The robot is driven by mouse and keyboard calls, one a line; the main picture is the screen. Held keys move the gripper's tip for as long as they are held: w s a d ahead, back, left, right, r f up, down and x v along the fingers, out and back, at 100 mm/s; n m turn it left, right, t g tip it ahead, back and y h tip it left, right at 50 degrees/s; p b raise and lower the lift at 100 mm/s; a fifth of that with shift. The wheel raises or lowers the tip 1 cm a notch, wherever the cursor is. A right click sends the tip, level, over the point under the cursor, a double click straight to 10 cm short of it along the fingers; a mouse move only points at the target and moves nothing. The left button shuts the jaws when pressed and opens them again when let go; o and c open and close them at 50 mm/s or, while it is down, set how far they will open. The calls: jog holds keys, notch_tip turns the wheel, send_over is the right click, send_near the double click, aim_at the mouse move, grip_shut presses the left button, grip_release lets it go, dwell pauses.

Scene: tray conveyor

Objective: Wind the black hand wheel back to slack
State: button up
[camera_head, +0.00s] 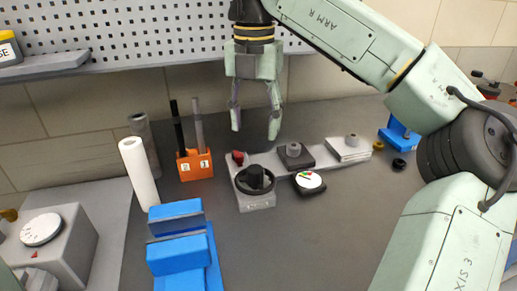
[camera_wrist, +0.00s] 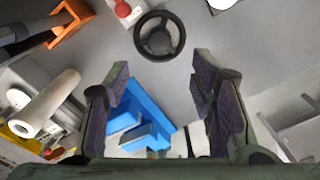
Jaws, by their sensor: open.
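The black hand wheel (camera_head: 254,180) sits on a light grey block (camera_head: 258,202) at the left end of a pale plate on the bench. In the wrist view the wheel (camera_wrist: 159,36) shows from above as a spoked ring, beyond the fingertips and between their lines. My gripper (camera_head: 255,126) is open and empty, pointing down above and behind the wheel in the head view. It does not touch the wheel. In the wrist view its two fingers (camera_wrist: 163,78) stand wide apart. A red knob (camera_head: 237,157) sits beside the wheel.
A blue vise-like block (camera_head: 178,254) stands front left of the wheel. An orange holder (camera_head: 195,166) with two rods and a white roll (camera_head: 139,172) stand at left. A round white dial (camera_head: 308,181) lies right of the wheel. The front bench middle is clear.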

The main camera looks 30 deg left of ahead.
aim_at(255, 168)
notch_tip(255, 168, down, 11)
jog(key=shift+r+p, duration=0.2)
jog(key=shift+p, duration=0.35)
jog(key=shift+c, duration=0.5)
jog(key=c, duration=1.1)
